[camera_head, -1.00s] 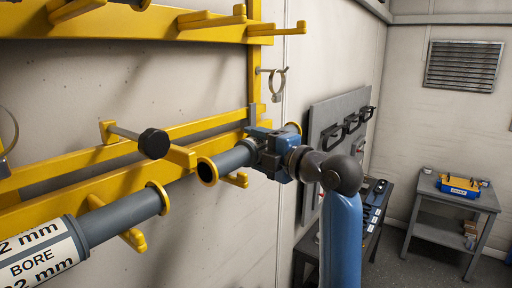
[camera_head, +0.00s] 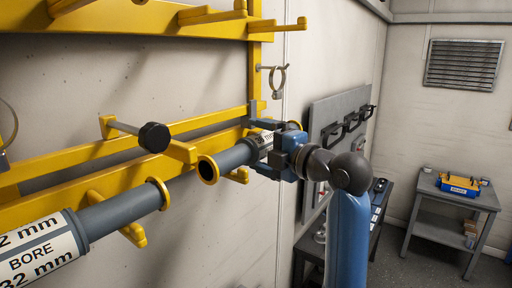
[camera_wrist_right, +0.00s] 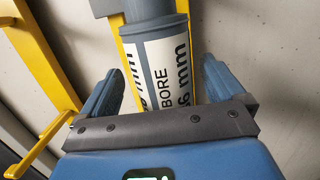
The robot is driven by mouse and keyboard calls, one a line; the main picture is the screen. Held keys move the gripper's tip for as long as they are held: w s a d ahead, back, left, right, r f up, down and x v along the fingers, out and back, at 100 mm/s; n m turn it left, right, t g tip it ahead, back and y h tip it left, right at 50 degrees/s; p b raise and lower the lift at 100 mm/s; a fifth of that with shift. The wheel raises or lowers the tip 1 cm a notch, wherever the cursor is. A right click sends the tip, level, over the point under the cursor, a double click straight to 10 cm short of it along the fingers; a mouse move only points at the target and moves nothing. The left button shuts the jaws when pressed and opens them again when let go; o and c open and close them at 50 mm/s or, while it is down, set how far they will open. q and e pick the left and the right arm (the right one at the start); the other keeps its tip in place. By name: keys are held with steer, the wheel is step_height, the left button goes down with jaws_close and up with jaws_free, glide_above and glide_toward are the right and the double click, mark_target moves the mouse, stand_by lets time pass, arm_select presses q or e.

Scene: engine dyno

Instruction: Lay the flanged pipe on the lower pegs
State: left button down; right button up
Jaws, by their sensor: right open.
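The flanged pipe (camera_head: 236,158) is grey with yellow end flanges and a white label. It lies along the lower yellow rail, at the lower pegs (camera_head: 240,175); its far-end contact is hidden behind my gripper. My right gripper (camera_head: 262,147) is open, with one finger above and one below the pipe. In the right wrist view, the pipe's labelled body (camera_wrist_right: 170,60) lies between the spread fingers, with a gap on both sides. My left gripper is not in view.
A larger labelled pipe (camera_head: 95,222) lies at the lower left. A black-capped peg (camera_head: 154,137) juts out near the pipe's near flange. A hose clamp (camera_head: 278,80) hangs above my gripper. A grey tool panel (camera_head: 340,115) and a side table (camera_head: 450,196) stand at right.

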steer(key=b+v, duration=0.3)
steer(key=v, duration=0.6)
steer(key=shift+s+d, duration=0.15)
steer(key=shift+d, duration=0.05)
